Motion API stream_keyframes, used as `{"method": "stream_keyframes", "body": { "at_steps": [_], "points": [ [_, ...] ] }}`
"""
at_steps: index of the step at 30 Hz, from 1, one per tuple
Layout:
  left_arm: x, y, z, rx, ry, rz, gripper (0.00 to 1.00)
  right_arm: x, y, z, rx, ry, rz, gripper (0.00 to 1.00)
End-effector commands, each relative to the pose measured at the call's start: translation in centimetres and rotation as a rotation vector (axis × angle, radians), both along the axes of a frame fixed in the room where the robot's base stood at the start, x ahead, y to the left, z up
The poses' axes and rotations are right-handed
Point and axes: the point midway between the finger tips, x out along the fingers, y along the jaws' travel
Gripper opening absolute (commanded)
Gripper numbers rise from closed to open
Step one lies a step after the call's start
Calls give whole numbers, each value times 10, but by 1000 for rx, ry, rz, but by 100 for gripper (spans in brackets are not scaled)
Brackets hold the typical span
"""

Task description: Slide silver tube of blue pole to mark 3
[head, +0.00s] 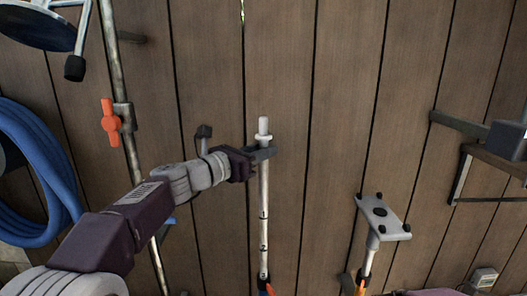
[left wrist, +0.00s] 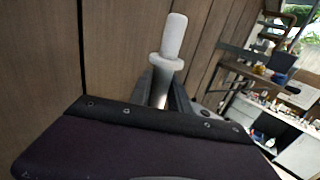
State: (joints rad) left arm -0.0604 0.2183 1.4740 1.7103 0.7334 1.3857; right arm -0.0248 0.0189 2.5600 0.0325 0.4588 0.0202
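The pole's silver tube (head: 263,195) stands upright in front of the plank wall, with a white grip and collar (head: 263,128) at its top. My left gripper (head: 263,153) reaches in from the left, just below the collar. In the left wrist view its fingers (left wrist: 165,97) lie close against both sides of the tube and appear shut on it; the white grip (left wrist: 173,37) rises above them. My right gripper is not seen.
A second pole with a flat grey head (head: 383,217) stands to the right. A coiled blue hose (head: 35,170) and a pipe with an orange valve handle (head: 111,122) are at left. A bracket shelf (head: 490,160) juts out at right. Bare planks separate the poles.

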Motion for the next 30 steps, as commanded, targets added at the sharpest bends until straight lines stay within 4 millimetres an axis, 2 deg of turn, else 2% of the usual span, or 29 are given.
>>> {"method": "stream_keyframes", "body": {
  "at_steps": [1,2,12,14,21,25,30],
  "points": [
    [0,0,-1,1,1,0,36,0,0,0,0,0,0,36],
    [0,0,-1,1,1,0,44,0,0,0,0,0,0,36],
    [-2,3,-2,1,0,1,44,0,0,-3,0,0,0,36],
    [-7,8,-4,1,-1,2,44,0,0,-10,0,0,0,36],
    [-45,47,-6,1,-3,5,44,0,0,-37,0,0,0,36],
    [-58,60,-4,1,-1,3,44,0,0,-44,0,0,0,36],
    [-64,64,-2,2,2,0,44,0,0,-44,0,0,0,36]
  ]
}}
